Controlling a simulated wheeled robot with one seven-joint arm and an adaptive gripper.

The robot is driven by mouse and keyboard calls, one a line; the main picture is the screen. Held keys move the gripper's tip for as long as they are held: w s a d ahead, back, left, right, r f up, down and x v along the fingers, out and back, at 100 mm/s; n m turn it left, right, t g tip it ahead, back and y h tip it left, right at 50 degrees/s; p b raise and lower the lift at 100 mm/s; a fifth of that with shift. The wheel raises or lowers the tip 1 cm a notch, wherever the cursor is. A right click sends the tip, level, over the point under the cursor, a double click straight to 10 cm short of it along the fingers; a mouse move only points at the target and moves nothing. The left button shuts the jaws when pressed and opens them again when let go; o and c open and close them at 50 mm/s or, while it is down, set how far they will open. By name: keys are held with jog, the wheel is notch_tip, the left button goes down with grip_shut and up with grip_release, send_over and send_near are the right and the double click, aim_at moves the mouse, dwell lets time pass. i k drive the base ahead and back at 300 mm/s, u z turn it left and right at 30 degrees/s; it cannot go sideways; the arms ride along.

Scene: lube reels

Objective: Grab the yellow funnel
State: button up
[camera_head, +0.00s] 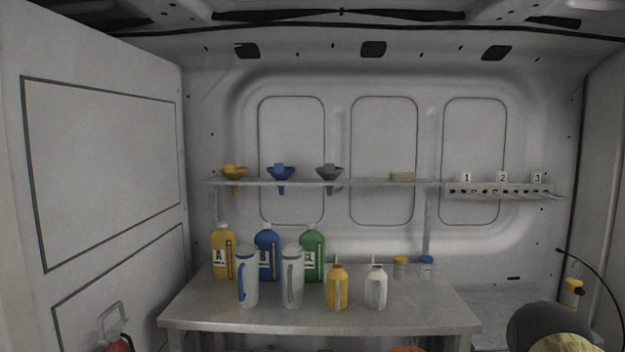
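The yellow funnel (233,171) sits at the left end of the wall shelf (355,183). Its wide mouth is above the shelf and its spout points down below the shelf edge. It is upright, and nothing touches it from the sides. My gripper is not in view, so its state and its distance from the funnel do not show.
A blue funnel (281,172) and a grey funnel (329,171) sit to its right. Below, a metal table (420,316) holds a yellow jug (222,252) and several other containers. A wall panel (100,150) stands left. Air before the shelf looks clear.

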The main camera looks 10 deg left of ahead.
aim_at(232, 173)
jog(key=z, duration=1.3)
jog(key=i, duration=1.9)
jog(key=u, duration=2.65)
